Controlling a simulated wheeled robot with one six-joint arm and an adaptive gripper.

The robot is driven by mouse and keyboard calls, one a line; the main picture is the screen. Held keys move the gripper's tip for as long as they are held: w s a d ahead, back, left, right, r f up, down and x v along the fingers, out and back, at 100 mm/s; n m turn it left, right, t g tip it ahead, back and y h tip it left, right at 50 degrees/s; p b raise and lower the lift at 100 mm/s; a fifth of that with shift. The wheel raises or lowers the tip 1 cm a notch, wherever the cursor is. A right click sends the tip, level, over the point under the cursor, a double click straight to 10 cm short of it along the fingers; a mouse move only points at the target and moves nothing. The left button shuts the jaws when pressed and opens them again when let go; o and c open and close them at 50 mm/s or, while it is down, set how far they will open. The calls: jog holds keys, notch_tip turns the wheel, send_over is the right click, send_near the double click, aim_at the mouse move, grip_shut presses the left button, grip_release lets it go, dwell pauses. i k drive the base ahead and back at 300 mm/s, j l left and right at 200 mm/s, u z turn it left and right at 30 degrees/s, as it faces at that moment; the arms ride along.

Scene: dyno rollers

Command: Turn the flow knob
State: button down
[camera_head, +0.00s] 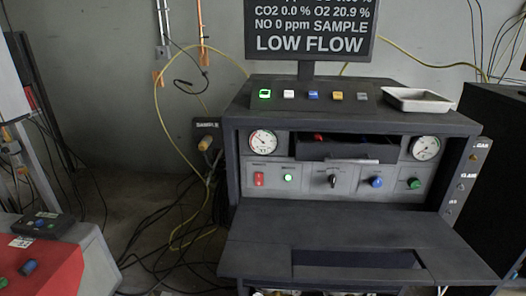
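The grey gas analyser cabinet (231,170) stands right of centre. Its front panel carries a black pointer knob (333,181), a blue knob (376,182) and a green knob (414,183). The small labels above them are too blurred to read, so I cannot tell which is the flow knob. The black knob's light pointer looks roughly upright. The screen (311,26) above reads "LOW FLOW", with CO2 0.0 % and O2 20.9 %. My gripper is not in view.
A dark shelf (330,228) juts out below. A white tray (417,100) sits on top. Cables and a yellow hose hang left.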

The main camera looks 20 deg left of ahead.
aim_at(414, 183)
jog(key=k+j, duration=0.1)
jog(key=j, duration=0.25)
jog(key=k+j, duration=0.15)
jog(key=j, duration=0.25)
jog(key=k+j+z, duration=0.1)
jog(key=j, duration=0.25)
jog(key=k+j, duration=0.15)
jog(key=j, duration=0.2)
jog(key=k+j, duration=0.1)
jog(key=j, duration=0.25)
jog(key=z, duration=0.05)
